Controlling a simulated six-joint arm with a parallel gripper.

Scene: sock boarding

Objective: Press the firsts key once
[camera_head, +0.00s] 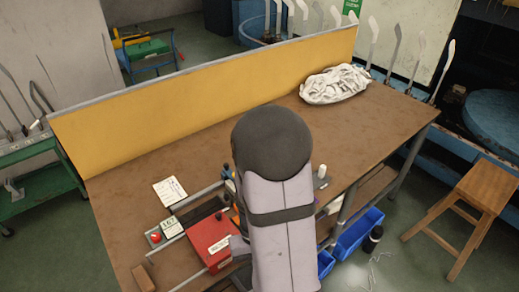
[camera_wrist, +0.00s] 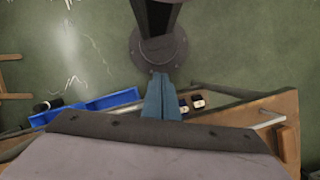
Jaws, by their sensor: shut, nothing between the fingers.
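My gripper (camera_wrist: 160,76) shows in the wrist view as two blue-grey fingers closed together, with nothing between them. Just right of the fingers, at the table edge, are two small dark blocks with pale tops, a nearer one (camera_wrist: 183,106) and another one (camera_wrist: 198,101). They look like keys, but their markings are too small to read, so I cannot tell which is the firsts key. The fingers appear beside them, and I cannot judge the height. In the head view my arm covers this part of the table and hides the fingertips.
A red box (camera_head: 211,240) and a small panel with a red button (camera_head: 155,237) stand on the brown table (camera_head: 370,125). A white paper (camera_head: 169,191) lies behind them. A white cloth pile (camera_head: 334,84) lies at the back right. Blue bins (camera_head: 358,232) are below the front edge.

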